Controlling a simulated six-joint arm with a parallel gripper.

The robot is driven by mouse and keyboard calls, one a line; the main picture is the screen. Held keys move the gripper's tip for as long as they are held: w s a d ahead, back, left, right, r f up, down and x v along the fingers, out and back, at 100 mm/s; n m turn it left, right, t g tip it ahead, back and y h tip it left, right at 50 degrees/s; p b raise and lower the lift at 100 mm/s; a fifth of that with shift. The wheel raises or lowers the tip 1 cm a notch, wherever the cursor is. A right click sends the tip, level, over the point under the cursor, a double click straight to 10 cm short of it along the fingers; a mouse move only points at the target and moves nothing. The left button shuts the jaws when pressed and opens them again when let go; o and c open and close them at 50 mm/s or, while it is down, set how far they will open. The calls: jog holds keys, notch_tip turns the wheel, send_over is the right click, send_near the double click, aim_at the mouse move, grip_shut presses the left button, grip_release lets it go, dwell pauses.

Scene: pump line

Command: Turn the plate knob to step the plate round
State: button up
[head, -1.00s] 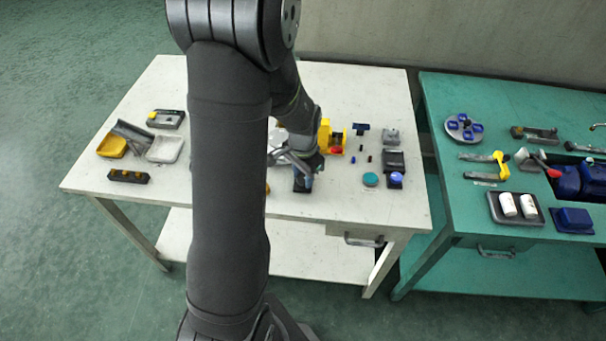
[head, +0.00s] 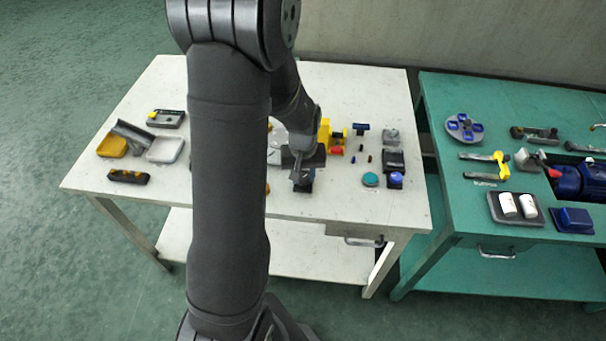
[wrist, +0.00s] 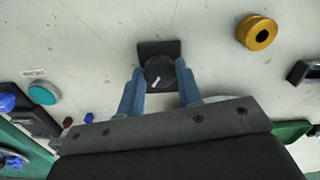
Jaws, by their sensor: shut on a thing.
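The knob (wrist: 158,69) is a round black dial with a white pointer line, on a dark square base (wrist: 158,46) in the upper middle of the wrist view. My gripper (wrist: 160,75) has its two blue fingers on either side of the knob and is shut on it. In the head view my gripper (head: 303,183) is low over the white table, and the knob is hidden there. A pale round thing, perhaps the plate, is partly covered by my arm in the head view (head: 276,133); I cannot tell for sure.
A brass ring (wrist: 256,32) and a teal disc (wrist: 43,92) lie on either side of the knob. A yellow fixture (head: 324,134) stands close behind my gripper. The green bench (head: 470,215) on the right holds other parts.

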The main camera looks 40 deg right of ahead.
aim_at(303, 178)
jog(key=n, duration=0.6)
jog(key=shift+n, duration=0.3)
dwell(0.4)
jog(key=o, duration=1)
jog(key=shift+c, duration=0.2)
notch_tip(303, 178, up, 18)
jog(key=shift+f, duration=0.25)
